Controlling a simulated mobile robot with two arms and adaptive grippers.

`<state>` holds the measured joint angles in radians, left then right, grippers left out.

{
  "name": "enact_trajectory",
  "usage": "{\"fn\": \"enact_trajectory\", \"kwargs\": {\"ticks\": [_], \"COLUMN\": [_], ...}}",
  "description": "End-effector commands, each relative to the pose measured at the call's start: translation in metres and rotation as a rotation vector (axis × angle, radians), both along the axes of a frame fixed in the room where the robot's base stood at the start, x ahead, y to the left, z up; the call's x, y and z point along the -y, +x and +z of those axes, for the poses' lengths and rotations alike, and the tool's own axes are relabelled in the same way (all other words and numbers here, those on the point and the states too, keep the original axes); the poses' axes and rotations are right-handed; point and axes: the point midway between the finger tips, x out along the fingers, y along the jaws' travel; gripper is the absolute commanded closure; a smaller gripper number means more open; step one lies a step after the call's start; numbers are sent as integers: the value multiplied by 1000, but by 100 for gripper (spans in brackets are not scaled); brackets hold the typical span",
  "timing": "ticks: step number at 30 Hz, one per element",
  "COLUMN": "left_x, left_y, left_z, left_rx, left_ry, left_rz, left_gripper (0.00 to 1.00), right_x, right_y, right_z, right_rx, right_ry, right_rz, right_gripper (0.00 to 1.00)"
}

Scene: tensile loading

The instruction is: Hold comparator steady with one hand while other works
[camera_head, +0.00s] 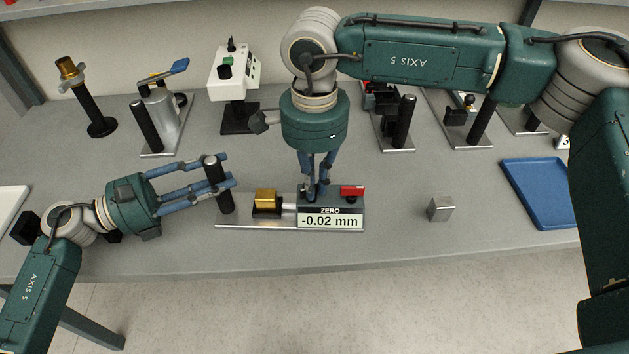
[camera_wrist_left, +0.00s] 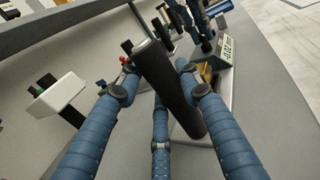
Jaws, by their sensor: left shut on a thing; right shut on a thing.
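The comparator is a metal base plate (camera_head: 250,224) with a black upright post (camera_head: 217,172), a brass block (camera_head: 265,201), a red button (camera_head: 352,190) and a display (camera_head: 331,219) reading "ZERO -0.02 mm". It stands near the table's front edge. My left gripper (camera_head: 224,170) is shut on the black post from the left. In the left wrist view the blue fingers surround the post (camera_wrist_left: 170,90), and the display (camera_wrist_left: 228,50) shows beyond it. My right gripper (camera_head: 317,187) points down, shut on a dark part just behind the display; the fingers hide most of that part.
A small steel cube (camera_head: 440,209) lies right of the comparator, and a blue tray (camera_head: 541,192) lies farther right. Several fixtures stand along the back, including a clamp with a blue lever (camera_head: 163,108) and a white instrument (camera_head: 236,72).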

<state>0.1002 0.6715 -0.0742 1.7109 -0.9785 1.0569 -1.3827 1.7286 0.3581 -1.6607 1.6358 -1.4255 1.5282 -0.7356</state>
Motion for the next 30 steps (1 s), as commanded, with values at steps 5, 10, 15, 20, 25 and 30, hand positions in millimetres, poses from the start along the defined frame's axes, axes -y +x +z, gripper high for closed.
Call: {"fn": "enact_trajectory", "kwargs": {"ticks": [5, 10, 15, 20, 25, 30], "left_x": [0, 0, 0, 0, 0, 0], "left_y": [1, 1, 1, 1, 1, 1], "left_z": [0, 0, 0, 0, -1, -1], "left_rx": [0, -1, -1, -1, -1, -1], "left_ry": [1, 1, 1, 1, 1, 1], "left_rz": [2, 2, 3, 3, 3, 3], "left_gripper": [100, 100, 100, 100, 100, 100], "right_x": [-1, -1, -1, -1, -1, -1], "right_y": [0, 1, 2, 2, 2, 3], "right_z": [1, 1, 1, 1, 1, 2], "right_rx": [0, 0, 0, -1, 1, 2], "right_ry": [3, 3, 5, 3, 3, 3], "right_rz": [145, 277, 387, 459, 504, 518], "right_gripper": [100, 100, 100, 100, 100, 100]}}
